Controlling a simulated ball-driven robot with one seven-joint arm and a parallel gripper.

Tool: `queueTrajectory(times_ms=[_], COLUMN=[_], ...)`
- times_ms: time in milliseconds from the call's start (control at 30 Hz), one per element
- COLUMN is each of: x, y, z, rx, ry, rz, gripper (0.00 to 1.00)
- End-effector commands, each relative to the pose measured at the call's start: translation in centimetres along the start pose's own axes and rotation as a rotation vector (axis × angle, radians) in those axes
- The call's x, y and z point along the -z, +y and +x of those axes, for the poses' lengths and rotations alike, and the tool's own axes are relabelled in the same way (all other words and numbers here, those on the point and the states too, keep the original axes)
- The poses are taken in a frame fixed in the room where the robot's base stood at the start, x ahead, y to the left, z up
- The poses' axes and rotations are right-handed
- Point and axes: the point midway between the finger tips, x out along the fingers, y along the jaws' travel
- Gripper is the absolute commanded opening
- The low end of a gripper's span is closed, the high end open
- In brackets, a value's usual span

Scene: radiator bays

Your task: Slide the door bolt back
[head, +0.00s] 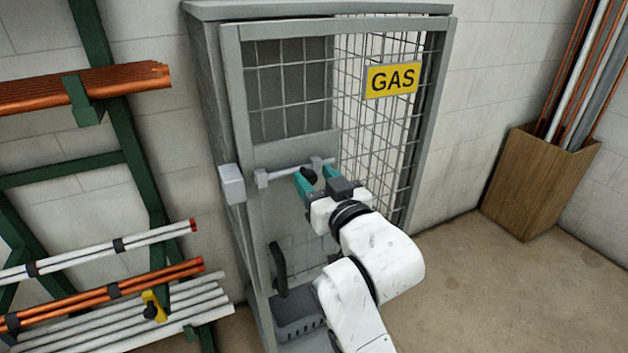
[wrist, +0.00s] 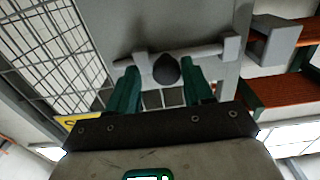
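The door bolt (head: 285,173) is a pale grey rod lying across the grey panel of a mesh cage door, held in small brackets. Its black knob (head: 309,175) sticks out from the rod; it also shows in the wrist view (wrist: 166,69). A grey keeper box (head: 232,184) sits on the frame left of the bolt, at the right in the wrist view (wrist: 273,40). I cannot tell whether the rod end is inside it. My gripper (head: 316,178) has teal fingers, open on either side of the knob. In the wrist view, gaps show between knob and fingers (wrist: 161,82).
The cage door carries a yellow GAS sign (head: 391,80) and a dark handle (head: 279,269) lower down. A green rack (head: 122,110) with copper and white pipes stands at the left. A wooden box (head: 541,182) of long pipes stands at the right. Floor between is clear.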

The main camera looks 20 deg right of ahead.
Motion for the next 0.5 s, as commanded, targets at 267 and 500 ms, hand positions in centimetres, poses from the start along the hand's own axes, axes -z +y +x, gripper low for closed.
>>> queueTrajectory(times_ms=[267, 500], x=[0.0, -0.2], y=[-0.2, -0.2], z=[0.0, -2.4], rx=[0.003, 0.004], ry=[0.000, 0.001], rz=[0.001, 0.001], gripper=[0.55, 0.55])
